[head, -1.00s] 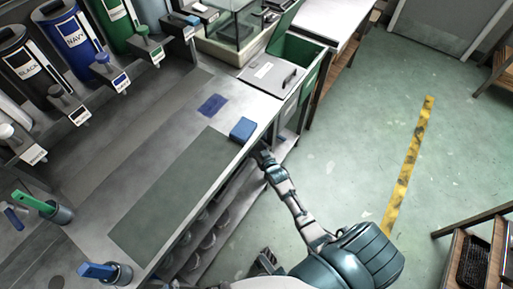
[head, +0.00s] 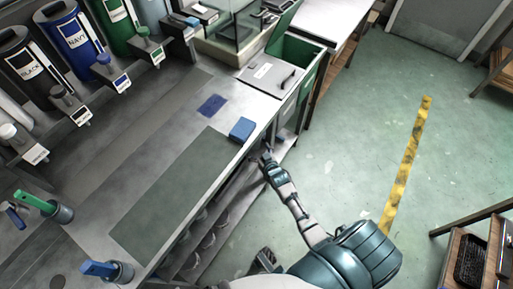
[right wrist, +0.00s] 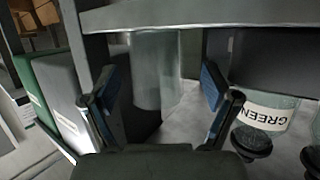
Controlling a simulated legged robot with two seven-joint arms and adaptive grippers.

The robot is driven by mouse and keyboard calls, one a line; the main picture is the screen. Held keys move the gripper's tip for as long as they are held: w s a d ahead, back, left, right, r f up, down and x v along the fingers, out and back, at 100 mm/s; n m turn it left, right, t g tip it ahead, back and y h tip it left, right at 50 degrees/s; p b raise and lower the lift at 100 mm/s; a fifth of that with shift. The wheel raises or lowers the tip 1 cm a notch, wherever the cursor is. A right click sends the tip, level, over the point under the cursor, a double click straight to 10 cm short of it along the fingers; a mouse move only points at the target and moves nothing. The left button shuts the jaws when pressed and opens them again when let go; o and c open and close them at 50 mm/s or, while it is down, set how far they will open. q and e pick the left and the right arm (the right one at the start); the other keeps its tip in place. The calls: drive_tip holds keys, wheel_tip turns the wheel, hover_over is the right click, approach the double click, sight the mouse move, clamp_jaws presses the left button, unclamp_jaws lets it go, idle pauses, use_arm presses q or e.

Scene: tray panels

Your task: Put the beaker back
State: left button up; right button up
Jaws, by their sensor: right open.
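A clear glass cylinder, which looks like the beaker (right wrist: 153,72), stands under the counter edge in the right wrist view, beyond and between my fingertips. Its top is hidden by the counter edge. My right gripper (right wrist: 160,92) is open, with blue pads on both fingers, and nothing is clearly held between them. In the head view my right gripper (head: 267,153) is at the counter's front side, below the top, near the blue block. The beaker cannot be made out in the head view. My left gripper is not in view.
A glass jar labelled GREEN (right wrist: 267,113) is right of my fingers. The counter (head: 150,130) carries a blue block (head: 242,129), a dark mat (head: 175,195) and labelled dispensers (head: 72,40). A green bin (head: 297,50) stands beyond. The floor at right is open.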

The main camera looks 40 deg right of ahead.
drive_tip(key=d+p+v, duration=0.1)
drive_tip(key=p+v, duration=0.1)
drive_tip(key=v, duration=0.7)
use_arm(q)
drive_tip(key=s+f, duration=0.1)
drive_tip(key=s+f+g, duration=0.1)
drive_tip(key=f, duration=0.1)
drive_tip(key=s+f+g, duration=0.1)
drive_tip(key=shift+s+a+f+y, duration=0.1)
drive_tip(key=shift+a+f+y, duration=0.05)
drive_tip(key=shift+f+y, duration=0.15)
use_arm(e)
drive_tip(key=s+a+f+n+g+y, duration=0.1)
drive_tip(key=s+a+g, duration=0.5)
drive_tip(key=s, duration=0.7)
drive_tip(key=s+a+f+n+g+y, duration=0.1)
drive_tip(key=s+a+g, duration=0.5)
drive_tip(key=s, duration=0.7)
drive_tip(key=shift+s+a+f+n, duration=0.25)
drive_tip(key=shift+a+f+n, duration=0.55)
drive_tip(key=shift+f+n, duration=0.1)
